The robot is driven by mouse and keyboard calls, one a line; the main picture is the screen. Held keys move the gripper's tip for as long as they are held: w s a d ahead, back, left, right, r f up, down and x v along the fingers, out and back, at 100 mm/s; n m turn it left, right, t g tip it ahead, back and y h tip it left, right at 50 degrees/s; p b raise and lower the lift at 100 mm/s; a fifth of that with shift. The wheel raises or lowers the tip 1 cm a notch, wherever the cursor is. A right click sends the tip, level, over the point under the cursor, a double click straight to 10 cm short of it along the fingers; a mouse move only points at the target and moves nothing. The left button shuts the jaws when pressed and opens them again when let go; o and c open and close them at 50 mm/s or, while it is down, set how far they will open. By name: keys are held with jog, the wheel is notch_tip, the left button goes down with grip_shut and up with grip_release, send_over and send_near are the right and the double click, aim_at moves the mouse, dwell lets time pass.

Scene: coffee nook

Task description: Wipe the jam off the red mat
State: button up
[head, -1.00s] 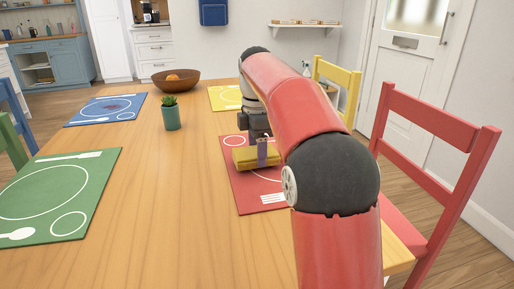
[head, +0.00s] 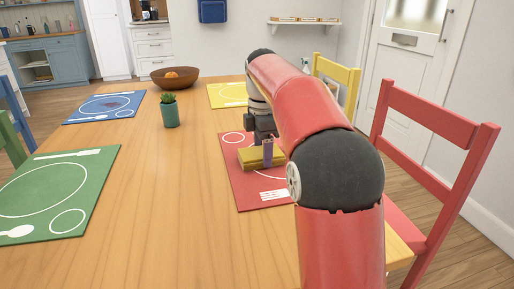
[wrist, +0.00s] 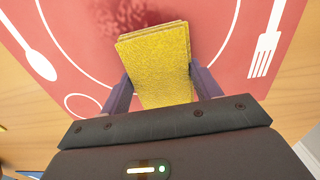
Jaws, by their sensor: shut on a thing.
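The red mat (head: 247,193) lies on the table's right side, printed with a white plate ring, fork and spoon. My gripper (head: 267,152) is shut on a yellow sponge (head: 248,158) over this mat. In the wrist view the sponge (wrist: 155,65) sits between the two purple fingers of my gripper (wrist: 160,88). A dark red jam smear (wrist: 128,14) shows on the mat just beyond the sponge, inside the ring, partly cut off by the picture's edge. In the head view my arm and the sponge hide that part. I cannot tell whether the sponge touches the mat.
A green potted plant (head: 170,112) and a brown bowl (head: 176,79) stand left of my arm. A red chair (head: 437,130) stands at right.

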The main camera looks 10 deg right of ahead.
aim_at(254, 148)
jog(key=shift+d+p, duration=0.75)
jog(key=shift+d, duration=1.55)
jog(key=shift+d+f, duration=0.2)
jog(key=shift+d, duration=0.65)
jog(key=shift+d+r, duration=0.15)
jog(key=shift+d, duration=1.65)
jog(key=shift+a+r, duration=0.15)
jog(key=shift+a, duration=1.85)
jog(key=shift+a+f, duration=0.2)
jog(key=shift+a, duration=3.55)
jog(key=shift+w+r, duration=0.1)
jog(key=shift+w, duration=1.15)
jog(key=shift+d+f, duration=0.2)
jog(key=shift+d, duration=3.85)
jog(key=shift+d+r, duration=0.15)
jog(key=shift+d, duration=1.55)
jog(key=shift+a+r, duration=0.15)
jog(key=shift+a, duration=1.85)
jog(key=shift+a+f, duration=0.15)
jog(key=shift+a, duration=1.75)
jog(key=shift+a+f, duration=0.15)
jog(key=shift+a, duration=1.75)
